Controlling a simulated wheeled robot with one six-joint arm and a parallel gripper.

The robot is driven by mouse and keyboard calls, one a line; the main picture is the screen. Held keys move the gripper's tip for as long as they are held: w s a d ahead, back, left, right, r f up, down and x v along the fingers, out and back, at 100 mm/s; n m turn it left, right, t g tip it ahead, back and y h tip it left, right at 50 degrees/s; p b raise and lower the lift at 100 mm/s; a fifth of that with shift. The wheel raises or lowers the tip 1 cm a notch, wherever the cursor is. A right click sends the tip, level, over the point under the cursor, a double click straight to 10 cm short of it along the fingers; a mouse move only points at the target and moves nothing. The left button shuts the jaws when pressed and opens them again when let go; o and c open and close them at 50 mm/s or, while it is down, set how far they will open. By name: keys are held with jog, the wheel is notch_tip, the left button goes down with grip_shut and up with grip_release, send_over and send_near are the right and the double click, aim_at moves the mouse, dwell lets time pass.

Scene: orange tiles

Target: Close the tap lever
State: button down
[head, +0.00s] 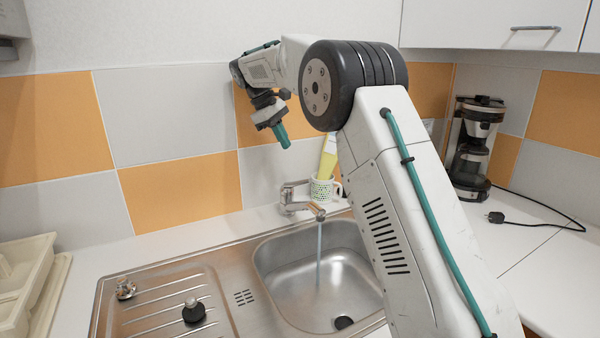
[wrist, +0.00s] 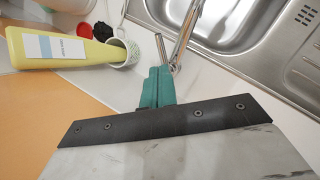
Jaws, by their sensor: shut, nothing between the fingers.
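The chrome tap (head: 291,199) stands at the back rim of the sink, and a thin stream of water (head: 319,250) runs from its spout into the basin. Its small lever seems to be at the top of the tap body. My gripper (head: 283,138) is above and slightly left of the tap, apart from it, teal fingers pointing down. In the wrist view the shut fingers (wrist: 158,72) hold nothing. Chrome tap parts (wrist: 185,35) show just beyond them; the fingers partly hide the tap, and I cannot tell which bar is the lever.
The steel sink (head: 262,240) is in front. A coffee maker (head: 474,150) stands right.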

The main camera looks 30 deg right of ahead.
aim_at(299, 182)
jog(key=x, duration=1.1)
